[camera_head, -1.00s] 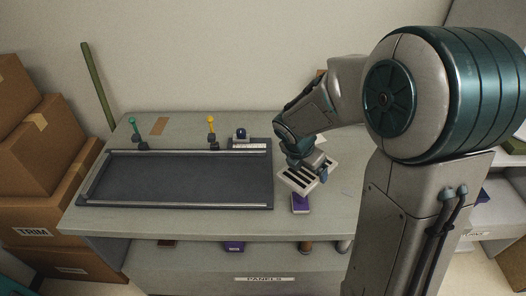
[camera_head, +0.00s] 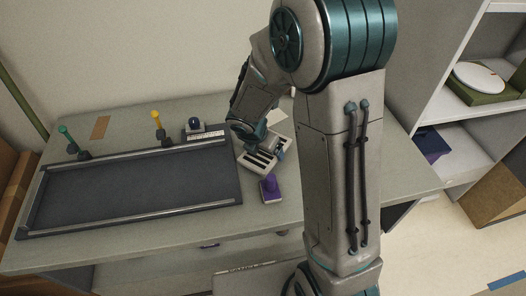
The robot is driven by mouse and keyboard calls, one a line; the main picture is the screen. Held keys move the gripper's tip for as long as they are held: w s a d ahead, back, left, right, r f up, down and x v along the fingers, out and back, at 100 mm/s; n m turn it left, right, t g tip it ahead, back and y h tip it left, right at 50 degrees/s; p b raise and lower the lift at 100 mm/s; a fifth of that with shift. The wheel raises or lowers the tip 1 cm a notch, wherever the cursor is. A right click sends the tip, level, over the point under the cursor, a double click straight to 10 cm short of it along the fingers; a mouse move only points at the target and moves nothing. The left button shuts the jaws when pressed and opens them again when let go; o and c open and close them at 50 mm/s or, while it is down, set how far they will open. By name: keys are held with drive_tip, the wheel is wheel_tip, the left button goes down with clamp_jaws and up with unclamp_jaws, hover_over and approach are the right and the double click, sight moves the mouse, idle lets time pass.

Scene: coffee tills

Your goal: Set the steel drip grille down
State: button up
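The steel drip grille (camera_head: 257,161) is a pale plate with dark slots, above or on the right part of the grey worktop. My gripper (camera_head: 279,153) is at its right edge and appears shut on it. The arm hides part of the gripper and the grille's far side. I cannot tell whether the grille's underside touches the worktop.
A long dark tray (camera_head: 130,183) with raised rails fills the worktop's left and middle. A purple block (camera_head: 270,188) lies just in front of the grille. Green (camera_head: 68,138) and yellow (camera_head: 157,125) levers stand behind the tray. The worktop (camera_head: 395,170) is clear at right.

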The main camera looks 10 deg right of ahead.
drive_tip(key=shift+f, duration=0.7)
drive_tip(key=shift+f, duration=0.2)
drive_tip(key=o, duration=1.1)
drive_tip(key=shift+r, duration=0.2)
